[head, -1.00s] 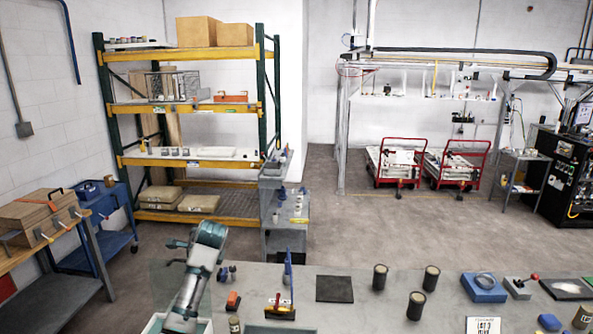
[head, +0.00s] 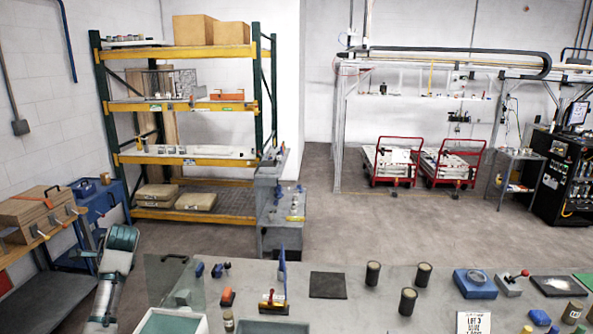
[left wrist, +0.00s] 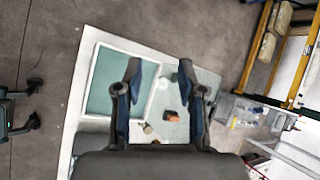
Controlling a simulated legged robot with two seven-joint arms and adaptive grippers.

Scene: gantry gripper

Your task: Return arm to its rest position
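My left arm rises at the lower left of the head view, left of the workbench (head: 340,275). Its teal wrist joint is in front of the blue cart (head: 103,200), and the gripper there is small and hard to make out. In the left wrist view my left gripper (left wrist: 160,78) has its two dark blue-grey fingers spread apart, with nothing between them. Below it lie the bench top and a white-rimmed teal tray (left wrist: 92,85). The gripper is apart from both.
The bench carries a teal tray (head: 145,326), a clear panel (head: 175,280), a brush (head: 272,304), a black pad (head: 328,285), several dark cylinders and a blue block (head: 475,284). A wooden box (head: 35,212) sits on a side table at left. Open floor lies behind the bench.

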